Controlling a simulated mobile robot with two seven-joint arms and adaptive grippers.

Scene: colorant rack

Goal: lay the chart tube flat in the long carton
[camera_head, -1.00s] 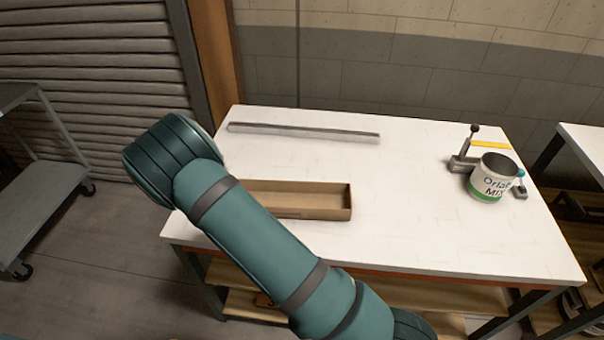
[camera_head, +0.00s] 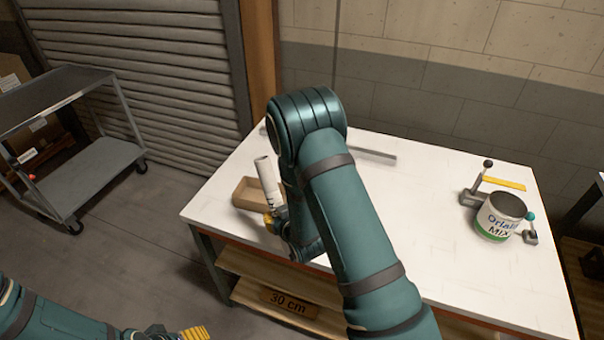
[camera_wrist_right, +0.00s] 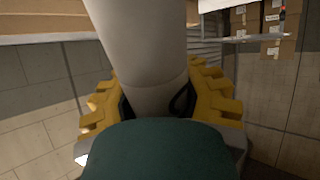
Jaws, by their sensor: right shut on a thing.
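The chart tube (camera_head: 266,177) is a pale cylinder, standing close to upright with its top tilted a little left. My right gripper (camera_head: 275,219) is shut on its lower part. In the right wrist view the tube (camera_wrist_right: 140,50) rises between the yellow fingers of the gripper (camera_wrist_right: 158,100). The long carton (camera_head: 245,194) is an open brown box on the table, behind the tube; my right arm hides its right part. I cannot tell the gap between tube and carton. My left gripper (camera_head: 190,333) is low at the left, away from the table; its finger opening is unclear.
A long grey bar (camera_head: 372,153) lies at the back, partly behind my arm. A grey cart (camera_head: 85,165) stands at the left. A "30 cm" sign (camera_head: 289,303) is below the tabletop.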

